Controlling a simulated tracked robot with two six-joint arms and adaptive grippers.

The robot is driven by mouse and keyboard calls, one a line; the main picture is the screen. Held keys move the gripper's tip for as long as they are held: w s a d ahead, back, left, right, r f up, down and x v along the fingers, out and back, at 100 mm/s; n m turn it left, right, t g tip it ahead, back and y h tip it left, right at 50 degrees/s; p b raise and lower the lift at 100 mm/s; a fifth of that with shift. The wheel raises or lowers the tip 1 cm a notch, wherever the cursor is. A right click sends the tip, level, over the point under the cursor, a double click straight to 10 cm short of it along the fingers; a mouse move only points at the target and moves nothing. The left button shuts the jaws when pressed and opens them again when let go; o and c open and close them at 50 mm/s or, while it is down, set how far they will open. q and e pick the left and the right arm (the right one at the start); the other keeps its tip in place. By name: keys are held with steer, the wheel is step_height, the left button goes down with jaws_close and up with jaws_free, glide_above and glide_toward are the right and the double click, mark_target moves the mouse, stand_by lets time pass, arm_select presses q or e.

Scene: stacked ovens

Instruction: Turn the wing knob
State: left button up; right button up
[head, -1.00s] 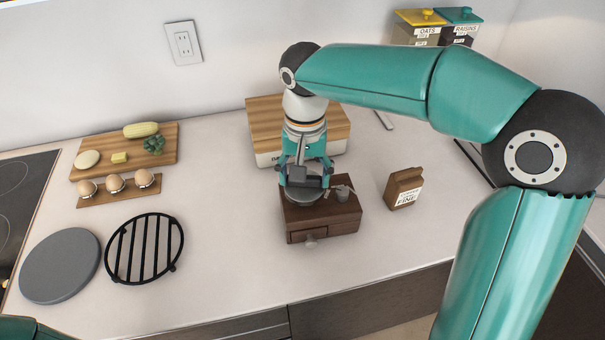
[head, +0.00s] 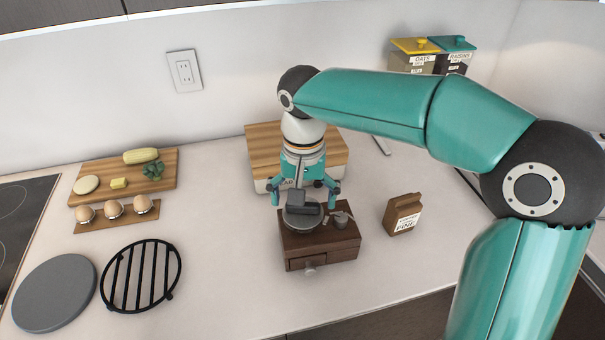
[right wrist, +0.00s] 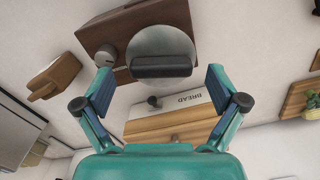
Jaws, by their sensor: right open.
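The dark wing knob (head: 306,209) sits on the round grey top of a brown wooden grinder box (head: 325,240). In the right wrist view the knob (right wrist: 162,66) is a dark bar across the grey disc, its long side running between the fingers. My right gripper (head: 305,194) points down over the grinder with its fingers spread wide. In the wrist view the right gripper (right wrist: 160,75) has one finger on each side of the knob, with clear gaps and no visible contact. My left gripper is not in view.
A wooden bread box (head: 262,150) stands behind the grinder. A small brown "FINE" package (head: 402,214) is at its right. A black trivet (head: 141,277), a grey round plate (head: 54,292) and a food board (head: 122,175) lie left.

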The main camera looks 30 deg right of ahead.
step_height(320, 180, up, 11)
stand_by(0.3)
steer(key=shift+f, duration=0.15)
stand_by(0.4)
